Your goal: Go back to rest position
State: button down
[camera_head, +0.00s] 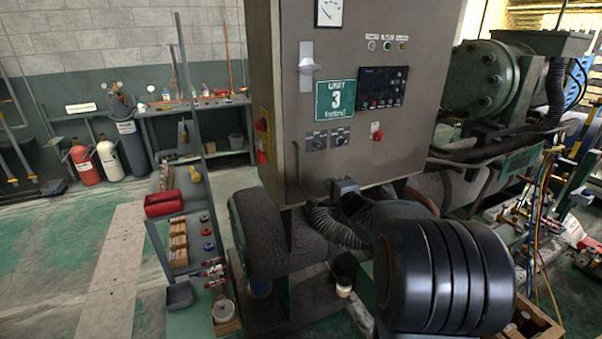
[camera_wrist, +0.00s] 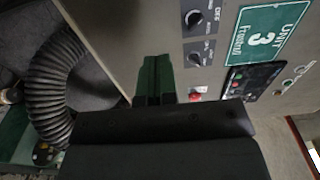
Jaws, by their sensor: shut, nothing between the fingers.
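My gripper (camera_wrist: 156,64) shows in the wrist view as dark green fingers close together, with nothing visible between them. Its tips point toward the grey control cabinet (camera_wrist: 130,25), with the two black knobs to the right of the tips. I cannot tell whether the tips touch the cabinet. In the head view, large dark parts of my arm fill the lower right, and I cannot make out the fingers clearly there.
The cabinet (camera_head: 285,100) carries a green UNIT 3 sign (camera_head: 335,100). A ribbed black hose (camera_wrist: 45,85) lies left of my gripper. A narrow shelf with a red bin (camera_head: 163,204) stands left. Gas cylinders (camera_head: 108,158) stand by the back wall. Open floor lies far left.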

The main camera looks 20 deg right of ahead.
jog(key=s+d+f+n+g+h, duration=0.3)
jog(key=s+f+n+g+h, duration=0.1)
jog(key=s+f+n+g, duration=0.45)
jog(key=s+a+n+g+y, duration=0.4)
jog(key=s+a+n, duration=0.5)
jog(key=s+a, duration=0.6)
jog(key=a+g, duration=0.1)
jog(key=a, duration=0.3)
jog(key=shift+s+a+r, duration=0.15)
jog(key=shift+s+a, duration=0.05)
jog(key=shift+s, duration=0.1)
jog(key=c, duration=1.8)
grip_release()
jog(key=shift+n, duration=0.25)
